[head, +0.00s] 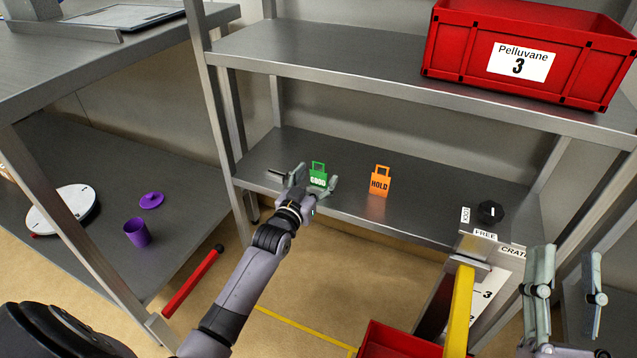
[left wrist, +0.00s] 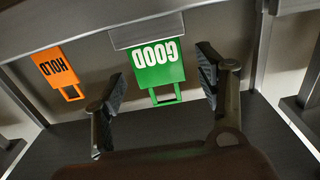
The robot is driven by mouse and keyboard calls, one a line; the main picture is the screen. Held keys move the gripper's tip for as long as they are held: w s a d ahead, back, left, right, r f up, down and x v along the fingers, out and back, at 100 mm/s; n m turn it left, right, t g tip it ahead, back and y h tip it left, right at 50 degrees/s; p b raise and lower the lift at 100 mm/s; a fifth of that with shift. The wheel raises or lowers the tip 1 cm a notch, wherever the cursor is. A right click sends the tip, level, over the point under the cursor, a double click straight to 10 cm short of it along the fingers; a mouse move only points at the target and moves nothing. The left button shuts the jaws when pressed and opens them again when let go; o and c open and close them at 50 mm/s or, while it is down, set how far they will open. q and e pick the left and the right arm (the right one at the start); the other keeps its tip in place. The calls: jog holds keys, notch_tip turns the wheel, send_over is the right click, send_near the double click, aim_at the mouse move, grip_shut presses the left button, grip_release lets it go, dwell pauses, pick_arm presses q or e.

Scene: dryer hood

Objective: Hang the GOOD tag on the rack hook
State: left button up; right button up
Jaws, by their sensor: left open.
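The green GOOD tag (head: 318,176) stands upright on the lower rack shelf, with a loop handle on top. My left gripper (head: 316,184) is open at the tag, one finger to either side. In the left wrist view the GOOD tag (left wrist: 158,63) appears upside down between the spread fingers, and I see no finger closed on it. A grey block (left wrist: 147,30) adjoins its lettered end. My right gripper (head: 568,280) is open and empty at the lower right. I cannot make out the rack hook for certain.
The orange HOLD tag (head: 380,182) stands to the right of the GOOD tag. A black knob (head: 490,211) is further right. A red Pelluvane crate (head: 480,72) sits on the upper shelf. A yellow bar (head: 460,305) rises near my right gripper.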

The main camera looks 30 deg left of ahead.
pick_arm(q)
jog(key=shift+w, duration=0.85)
pick_arm(e)
jog(key=shift+s+d+r+t+y, duration=0.1)
jog(key=shift+s+r+t+y, duration=0.4)
jog(key=shift+s+r+t, duration=0.5)
pick_arm(q)
jog(key=shift+c, duration=0.5)
pick_arm(e)
jog(key=shift+r, duration=0.15)
pick_arm(q)
jog(key=c, duration=0.9)
jog(key=shift+o, duration=0.2)
